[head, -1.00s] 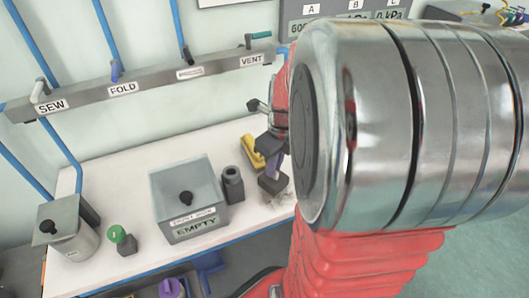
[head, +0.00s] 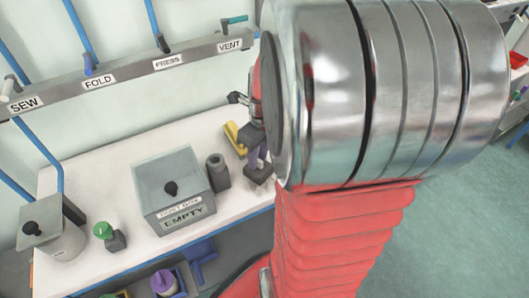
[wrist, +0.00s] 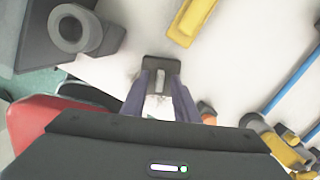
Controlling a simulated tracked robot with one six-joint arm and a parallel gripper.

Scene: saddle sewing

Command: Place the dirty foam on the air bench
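My gripper (wrist: 160,85) has two purple fingers pointing at the white bench top (head: 82,175). A small dark grey block (wrist: 148,64) with a pale slot sits at the fingertips. The fingers show a gap between them, but whether they press on the block is unclear. In the head view, the block (head: 258,174) is below a purple finger, near the bench's front edge. I cannot tell whether it is the dirty foam. Pale patches show between the fingers. My arm hides the right part of the bench.
A grey box labelled EMPTY (head: 155,200), a dark cylinder (head: 217,175) and a yellow piece (head: 234,138) stand left of my gripper. A lidded canister (head: 65,245) and a green-knobbed item (head: 104,232) are farther left. A labelled valve rail (head: 130,72) runs behind.

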